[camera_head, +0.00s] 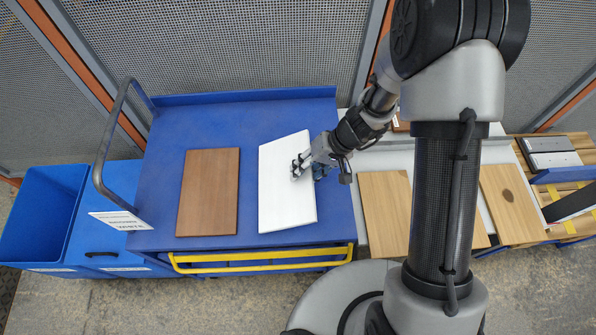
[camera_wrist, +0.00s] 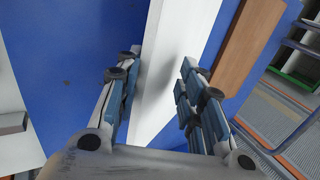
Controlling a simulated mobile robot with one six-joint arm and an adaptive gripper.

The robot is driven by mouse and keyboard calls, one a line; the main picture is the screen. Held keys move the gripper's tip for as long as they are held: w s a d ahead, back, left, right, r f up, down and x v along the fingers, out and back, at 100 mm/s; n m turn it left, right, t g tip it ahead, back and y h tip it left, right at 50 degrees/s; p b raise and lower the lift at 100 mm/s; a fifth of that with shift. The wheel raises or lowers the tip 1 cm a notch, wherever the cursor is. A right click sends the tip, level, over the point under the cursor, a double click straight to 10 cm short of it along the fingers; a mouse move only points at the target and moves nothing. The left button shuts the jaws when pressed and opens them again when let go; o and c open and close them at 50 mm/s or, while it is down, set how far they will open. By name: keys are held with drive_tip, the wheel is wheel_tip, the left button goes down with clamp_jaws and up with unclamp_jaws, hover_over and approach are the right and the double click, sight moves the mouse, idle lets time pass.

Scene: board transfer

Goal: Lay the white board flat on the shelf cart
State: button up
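The white board (camera_head: 285,205) is over the blue top of the shelf cart (camera_head: 205,120), right of a brown board, broad face up and slightly turned relative to it. It looks flat or nearly so; whether its whole underside touches cannot be told. My gripper (camera_head: 303,170) is at the board's right edge. In the wrist view, the white board (camera_wrist: 190,25) runs between and beyond my gripper's spread fingers (camera_wrist: 160,65). One finger is over blue beside the board's edge, the other in front of its face. A gap shows around the edge, so the gripper looks open.
The brown board (camera_head: 208,192) lies on the cart's left part. The cart has a grey handle (camera_head: 106,150) at left and a yellow rail (camera_head: 260,257) in front. Blue bins (camera_head: 38,220) stand at left. Wooden boards (camera_head: 385,210) lie on a light surface at right.

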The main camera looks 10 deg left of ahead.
drive_tip(key=shift+w+d+r, duration=0.1)
drive_tip(key=shift+d+r, duration=0.05)
drive_tip(key=shift+d, duration=0.15)
drive_tip(key=d, duration=0.2)
drive_tip(key=d+r, duration=0.1)
drive_tip(key=shift+w+r, duration=0.1)
drive_tip(key=shift+w, duration=0.25)
drive_tip(key=shift+o, duration=0.4)
drive_tip(key=o, duration=0.5)
drive_tip(key=shift+w+d+r+p, duration=0.1)
drive_tip(key=shift+d+r+p, duration=0.15)
drive_tip(key=shift+r+p, duration=0.75)
drive_tip(key=shift+d+r+p, duration=0.2)
drive_tip(key=shift+r+p, duration=0.3)
drive_tip(key=shift+r, duration=1.05)
drive_tip(key=shift+w+d+r+p, duration=0.1)
drive_tip(key=shift+d+r+p, duration=0.15)
drive_tip(key=shift+r+p, duration=0.75)
